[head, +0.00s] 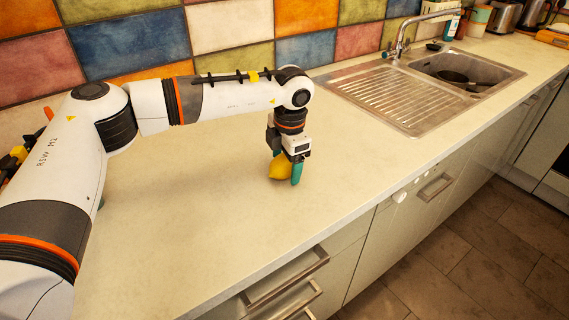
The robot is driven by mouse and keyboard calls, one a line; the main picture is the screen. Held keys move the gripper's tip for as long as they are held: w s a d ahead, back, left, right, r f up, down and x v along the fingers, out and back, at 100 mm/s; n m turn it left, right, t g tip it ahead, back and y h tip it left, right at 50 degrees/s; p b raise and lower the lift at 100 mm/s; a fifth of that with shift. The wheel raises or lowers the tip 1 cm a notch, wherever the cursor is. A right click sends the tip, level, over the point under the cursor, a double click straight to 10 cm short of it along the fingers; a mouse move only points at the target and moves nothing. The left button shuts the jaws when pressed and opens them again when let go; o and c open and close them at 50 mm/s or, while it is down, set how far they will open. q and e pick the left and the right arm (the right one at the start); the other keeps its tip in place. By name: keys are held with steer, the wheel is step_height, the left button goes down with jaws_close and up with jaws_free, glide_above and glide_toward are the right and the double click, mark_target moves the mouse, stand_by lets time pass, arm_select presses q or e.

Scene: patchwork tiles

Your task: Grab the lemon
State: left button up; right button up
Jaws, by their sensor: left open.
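The yellow lemon (280,169) lies on the pale countertop in the head view, near the middle of the picture. My left gripper (287,170) points down right at the lemon. One teal finger shows at the lemon's right side, close to it or touching; I cannot tell which. The other finger is mostly hidden behind the lemon and the gripper body. The jaws are open. My right gripper is not in view.
A steel sink (465,75) with a ridged drainboard (395,95) is set into the counter (200,240) to the right. A faucet (400,40) stands behind it. A tiled wall (130,45) borders the back. The counter around the lemon is clear.

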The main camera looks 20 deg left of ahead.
arm_select(q)
steer(key=shift+r, duration=0.1)
steer(key=c, duration=1.1)
